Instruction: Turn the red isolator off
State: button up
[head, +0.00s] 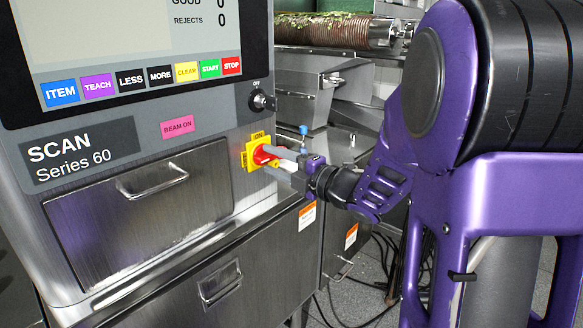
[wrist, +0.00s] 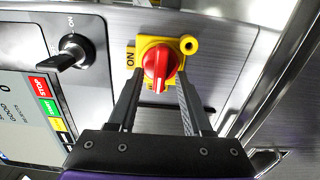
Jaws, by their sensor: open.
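The red isolator (head: 262,155) is a red rotary knob on a yellow plate (head: 249,158), on the front of the grey scan machine right of its drawer. In the wrist view the red knob (wrist: 160,68) sits on its yellow plate (wrist: 148,45), with an "ON" label beside it. My gripper (head: 280,160) is at the isolator in the head view. In the wrist view its two fingers (wrist: 158,88) are open, one on each side of the knob. I cannot tell whether either finger touches it. The fingers partly hide the knob in the head view.
A black key switch (head: 262,101) marked "OFF" is above the isolator; it shows in the wrist view (wrist: 72,58) too. The coloured button row (head: 140,80) and a drawer (head: 140,215) are to the left. A conveyor roller (head: 335,32) is behind.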

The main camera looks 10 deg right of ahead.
jog(key=v, duration=1.7)
